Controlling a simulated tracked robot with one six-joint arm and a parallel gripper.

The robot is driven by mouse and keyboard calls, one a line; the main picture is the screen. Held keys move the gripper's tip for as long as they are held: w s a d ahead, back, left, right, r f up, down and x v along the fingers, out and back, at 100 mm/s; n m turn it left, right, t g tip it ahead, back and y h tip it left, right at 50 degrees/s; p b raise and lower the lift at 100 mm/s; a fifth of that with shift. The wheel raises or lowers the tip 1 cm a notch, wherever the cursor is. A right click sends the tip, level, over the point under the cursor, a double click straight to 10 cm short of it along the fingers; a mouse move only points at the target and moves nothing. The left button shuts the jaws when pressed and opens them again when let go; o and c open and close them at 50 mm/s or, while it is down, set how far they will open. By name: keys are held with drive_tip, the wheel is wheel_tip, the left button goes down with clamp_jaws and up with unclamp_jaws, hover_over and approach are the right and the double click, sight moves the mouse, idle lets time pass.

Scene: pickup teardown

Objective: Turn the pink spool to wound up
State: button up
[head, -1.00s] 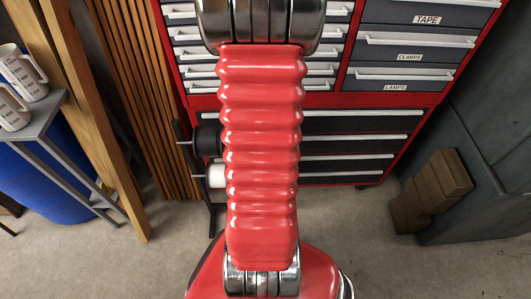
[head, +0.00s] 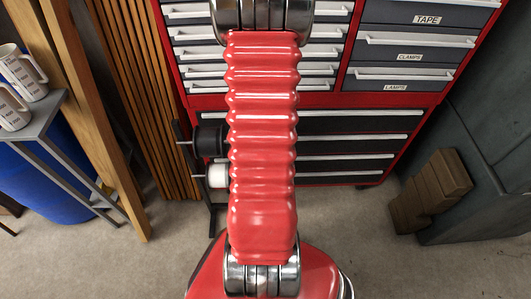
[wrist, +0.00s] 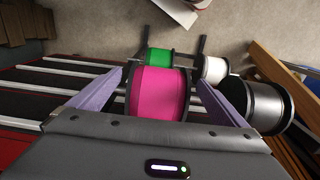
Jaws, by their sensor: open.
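The pink spool (wrist: 160,93) shows in the middle of the wrist view, with dark flanges at its ends. My gripper (wrist: 161,76) is open, with one purple-grey finger on the left of the spool and one on the right. The fingers look close to the flanges; I cannot tell whether they touch. The palm edge hides the near part of the spool. In the head view my red arm hides the pink spool and my gripper.
A green spool (wrist: 159,58), a white spool (wrist: 213,68) and a black spool (wrist: 260,105) are close around the pink one. The black spool (head: 209,141) and white spool (head: 217,176) also show beside my arm, before the red drawer cabinet (head: 342,101). Wooden slats (head: 150,90) stand left.

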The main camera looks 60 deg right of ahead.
drive_tip(key=shift+f, duration=3.5)
drive_tip(key=c, duration=1)
